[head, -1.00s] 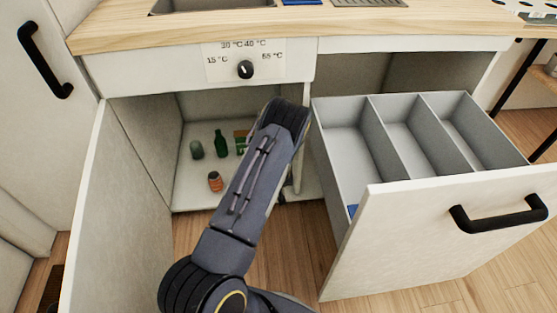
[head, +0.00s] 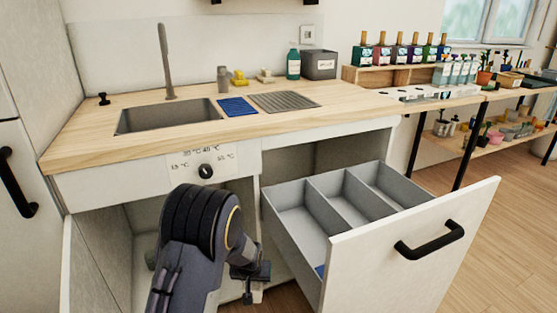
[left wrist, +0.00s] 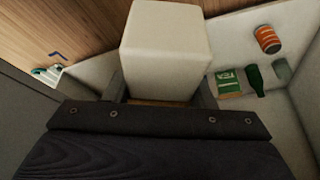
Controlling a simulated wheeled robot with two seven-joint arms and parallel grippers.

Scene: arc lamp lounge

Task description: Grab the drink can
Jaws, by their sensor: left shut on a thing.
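An orange can with a pale band (left wrist: 267,40) lies inside the white cabinet in the left wrist view. I cannot tell which is the drink can. My left gripper (head: 249,290) is low at the front of the cabinet, by its middle divider. In the left wrist view its fingers (left wrist: 160,92) are shut on a pale, square-ended block (left wrist: 165,40), apart from the cans. I cannot tell whether this block is part of the cabinet. My right gripper is not in view.
A green bottle (left wrist: 254,80) and a green carton (left wrist: 229,83) stand near the cans. An open drawer (head: 405,245) juts out right of my left arm. The open cabinet door (head: 80,270) is at the left. The counter (head: 220,130) with its sink is above.

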